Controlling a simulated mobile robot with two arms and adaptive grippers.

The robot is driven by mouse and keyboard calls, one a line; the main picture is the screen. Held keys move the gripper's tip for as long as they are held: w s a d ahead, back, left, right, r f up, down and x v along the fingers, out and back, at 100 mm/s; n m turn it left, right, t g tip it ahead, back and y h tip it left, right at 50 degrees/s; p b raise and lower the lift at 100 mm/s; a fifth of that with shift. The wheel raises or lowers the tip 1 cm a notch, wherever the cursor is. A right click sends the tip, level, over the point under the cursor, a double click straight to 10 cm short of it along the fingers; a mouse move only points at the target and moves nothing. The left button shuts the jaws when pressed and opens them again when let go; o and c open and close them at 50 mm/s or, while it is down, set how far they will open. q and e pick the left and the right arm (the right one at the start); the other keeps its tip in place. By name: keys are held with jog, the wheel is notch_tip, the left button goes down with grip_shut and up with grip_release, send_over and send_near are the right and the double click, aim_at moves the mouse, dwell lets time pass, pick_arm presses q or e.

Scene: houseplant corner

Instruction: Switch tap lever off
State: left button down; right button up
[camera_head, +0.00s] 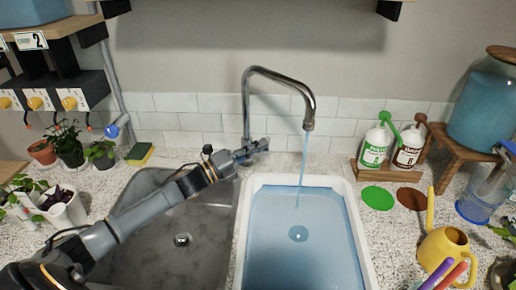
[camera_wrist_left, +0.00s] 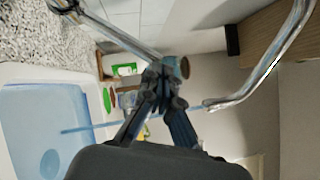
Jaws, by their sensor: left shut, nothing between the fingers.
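The chrome tap (camera_head: 246,100) stands behind the sinks with its spout curving to the right. A thin stream of water (camera_head: 301,165) runs from the spout into a white-rimmed basin (camera_head: 352,205) filled with blue water. My left gripper (camera_head: 264,146) is shut and empty, in front of the tap's base in the head view, and covers it. I cannot make out the lever there. In the left wrist view the shut fingertips (camera_wrist_left: 163,75) lie between the tap's pipe (camera_wrist_left: 112,32) and its curved spout end (camera_wrist_left: 265,75). My right gripper is not in view.
My left arm crosses a grey empty sink (camera_head: 150,245). A yellow-green sponge (camera_head: 140,153) and potted plants stand left. Two bottles (camera_head: 376,143), a yellow watering can (camera_head: 444,250) and a large blue jar (camera_head: 482,105) are on the right.

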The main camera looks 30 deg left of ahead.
pick_arm(q)
jog(key=w+a+r+n+g+y+p, duration=0.2)
jog(key=w+a+r+n+p, duration=0.1)
jog(key=p, duration=0.6)
jog(key=shift+w+r+n+g, duration=0.3)
jog(key=shift+w+r+n, duration=0.3)
jog(key=shift+w+n, duration=0.85)
jog(key=shift+w+m, duration=0.2)
jog(key=shift+m, duration=0.05)
